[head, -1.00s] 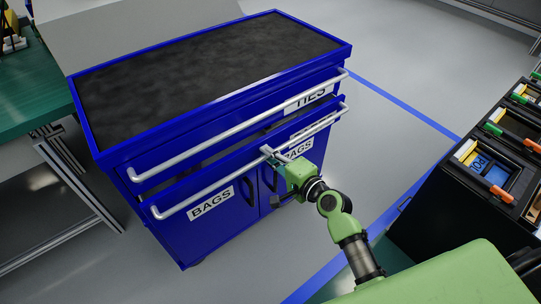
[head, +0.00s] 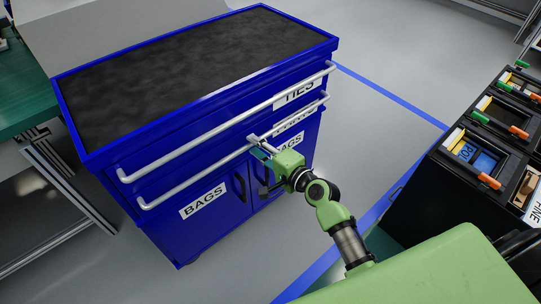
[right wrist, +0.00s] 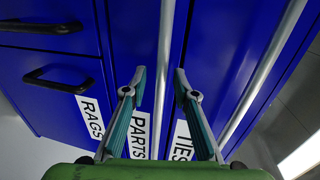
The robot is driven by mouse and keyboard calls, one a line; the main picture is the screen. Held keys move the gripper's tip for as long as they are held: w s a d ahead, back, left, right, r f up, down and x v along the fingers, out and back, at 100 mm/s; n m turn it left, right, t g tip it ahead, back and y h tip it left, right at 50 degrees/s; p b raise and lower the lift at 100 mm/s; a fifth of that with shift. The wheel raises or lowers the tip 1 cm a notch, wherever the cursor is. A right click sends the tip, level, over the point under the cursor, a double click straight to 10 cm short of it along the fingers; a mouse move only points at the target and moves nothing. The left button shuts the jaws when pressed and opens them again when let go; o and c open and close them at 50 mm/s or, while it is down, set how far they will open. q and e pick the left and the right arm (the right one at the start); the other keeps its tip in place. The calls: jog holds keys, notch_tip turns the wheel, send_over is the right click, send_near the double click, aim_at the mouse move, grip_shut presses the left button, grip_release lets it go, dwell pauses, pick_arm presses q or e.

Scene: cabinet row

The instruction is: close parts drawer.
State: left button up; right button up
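The parts drawer (head: 215,162) is the second drawer of the blue cabinet, below the drawer labelled TIES. Its front looks about flush with the cabinet. Its label is mostly covered in the head view, but the PARTS label (right wrist: 139,134) reads clearly in the right wrist view. Its long silver handle (head: 185,183) runs across the front. My right gripper (head: 258,143) is at this handle, right of its middle. In the right wrist view its fingers (right wrist: 160,75) are apart, one on each side of the handle bar (right wrist: 163,60). My left gripper is not in view.
The TIES drawer (head: 292,93) above is shut, with its own handle (head: 220,125). Doors labelled BAGS (head: 203,200) and RAGS are below. A green-topped bench (head: 25,90) stands left. A black bin rack (head: 440,190) stands right. Floor between cabinet and rack is clear.

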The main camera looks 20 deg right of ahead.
jog(key=v, duration=1)
